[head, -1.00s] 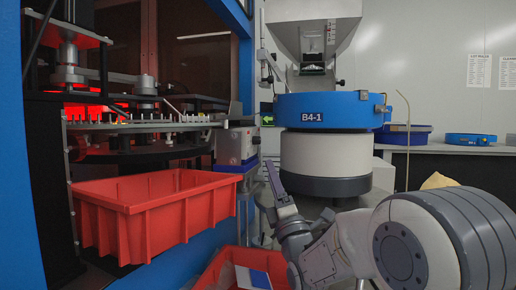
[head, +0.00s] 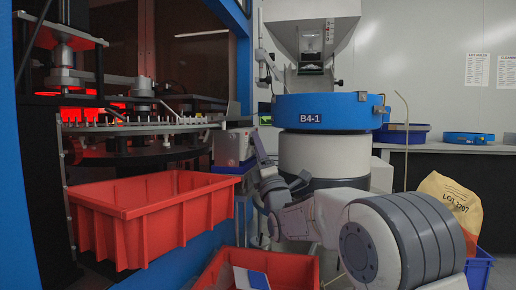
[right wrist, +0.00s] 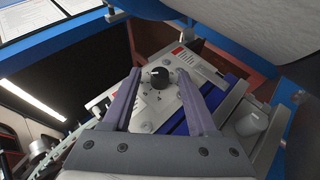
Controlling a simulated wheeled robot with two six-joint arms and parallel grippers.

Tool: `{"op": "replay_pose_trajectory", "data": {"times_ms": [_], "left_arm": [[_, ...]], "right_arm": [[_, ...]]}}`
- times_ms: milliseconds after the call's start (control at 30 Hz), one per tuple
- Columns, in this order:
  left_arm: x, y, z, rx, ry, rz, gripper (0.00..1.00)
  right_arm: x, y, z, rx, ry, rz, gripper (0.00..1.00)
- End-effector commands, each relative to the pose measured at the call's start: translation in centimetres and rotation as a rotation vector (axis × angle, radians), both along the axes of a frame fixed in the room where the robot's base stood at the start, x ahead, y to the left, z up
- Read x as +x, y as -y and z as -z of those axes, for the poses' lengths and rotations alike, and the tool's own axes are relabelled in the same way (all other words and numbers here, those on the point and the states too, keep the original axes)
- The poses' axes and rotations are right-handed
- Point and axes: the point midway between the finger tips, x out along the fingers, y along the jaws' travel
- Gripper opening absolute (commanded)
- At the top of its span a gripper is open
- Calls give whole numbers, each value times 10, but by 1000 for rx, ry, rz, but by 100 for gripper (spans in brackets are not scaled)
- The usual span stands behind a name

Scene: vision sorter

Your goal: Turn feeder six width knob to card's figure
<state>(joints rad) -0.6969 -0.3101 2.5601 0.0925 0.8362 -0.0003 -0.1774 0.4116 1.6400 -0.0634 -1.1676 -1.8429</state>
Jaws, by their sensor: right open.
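A black knob (right wrist: 159,77) with a pale pointer mark sits on a light grey control box (right wrist: 145,112) in the right wrist view. My right gripper (right wrist: 158,74) is open, with one finger on each side of the knob; I cannot tell whether they touch it. In the head view the right gripper (head: 257,147) is beside the small grey control box (head: 231,147), whose knob is not clear there. The feeder bowl (head: 330,112) is blue and labelled B4-1. Which feeder is number six I cannot tell. Printed white sheets (right wrist: 40,17) show at the wrist view's upper left, unreadable. My left gripper is out of view.
A red bin (head: 150,225) hangs at the left, below the sorter's disc (head: 140,124). A second red bin (head: 300,268) holds a white and blue item. A paler round part (right wrist: 250,122) is right of the fingers. A yellow bag (head: 450,205) stands at right.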

Motion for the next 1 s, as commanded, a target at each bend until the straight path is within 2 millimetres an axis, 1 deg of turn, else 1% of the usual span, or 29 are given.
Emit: {"op": "replay_pose_trajectory", "data": {"times_ms": [67, 100, 167, 200, 233, 267, 467, 667, 867, 1000], "left_arm": [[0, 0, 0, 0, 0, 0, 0], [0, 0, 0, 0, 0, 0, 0], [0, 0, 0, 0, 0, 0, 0], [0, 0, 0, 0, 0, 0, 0], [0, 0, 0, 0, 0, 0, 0], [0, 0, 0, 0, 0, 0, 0], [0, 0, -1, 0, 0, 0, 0], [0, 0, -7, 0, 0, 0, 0], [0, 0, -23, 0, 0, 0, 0], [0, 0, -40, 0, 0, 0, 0]], "right_arm": [[0, 0, 0, 0, 0, 0, 59], [0, 0, 0, 0, 0, 0, 51], [0, 0, 0, 0, 0, 0, 28], [0, 1, 0, 0, 0, 0, 13], [0, 1, 0, 0, 0, 0, 1], [0, 1, 0, 0, 0, 0, 0], [-1, 1, 0, 2, -6, 1, 0], [-2, 0, -4, 21, -61, 0, 0], [-4, 0, -9, 61, -182, -1, 0], [-5, -1, -12, 94, -286, -2, 0]]}}
